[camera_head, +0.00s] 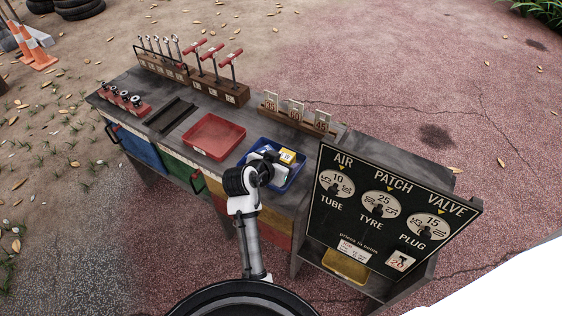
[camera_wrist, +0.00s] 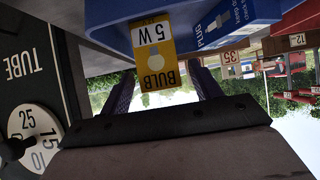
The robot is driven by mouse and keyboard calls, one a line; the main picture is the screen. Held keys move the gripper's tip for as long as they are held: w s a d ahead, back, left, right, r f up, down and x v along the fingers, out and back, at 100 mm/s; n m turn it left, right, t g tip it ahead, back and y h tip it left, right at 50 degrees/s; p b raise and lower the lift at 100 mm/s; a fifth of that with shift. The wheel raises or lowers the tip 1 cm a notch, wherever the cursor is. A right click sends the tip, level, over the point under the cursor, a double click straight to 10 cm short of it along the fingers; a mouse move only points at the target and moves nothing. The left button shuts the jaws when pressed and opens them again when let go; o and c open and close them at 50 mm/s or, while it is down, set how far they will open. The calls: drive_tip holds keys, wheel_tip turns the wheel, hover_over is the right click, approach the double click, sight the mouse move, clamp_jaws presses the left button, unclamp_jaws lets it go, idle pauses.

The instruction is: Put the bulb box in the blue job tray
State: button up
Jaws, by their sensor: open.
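The bulb box (camera_head: 287,156) is a small yellow and white carton. From the head it appears within the outline of the blue job tray (camera_head: 297,171). In the wrist view the bulb box (camera_wrist: 155,50) is upside down, with its "BULB 5 W" face towards me, in front of the blue tray's wall (camera_wrist: 105,14). My gripper (camera_head: 273,158) is at the tray, just left of the box. Its two dark fingers (camera_wrist: 160,78) are apart, one to each side of the box's lower end. Whether they touch it, and what the box rests on, I cannot tell.
A blue and white plug box (camera_wrist: 228,22) shows beside the bulb box. A red tray (camera_head: 214,136) lies to the left on the bench. Numbered cards (camera_head: 296,110) stand behind. A black price board (camera_head: 385,205) rises close on the right.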

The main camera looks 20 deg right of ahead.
drive_tip(key=b+v, duration=0.1)
drive_tip(key=v, duration=1.1)
drive_tip(key=shift+r, duration=0.15)
drive_tip(key=shift+w+a, duration=0.1)
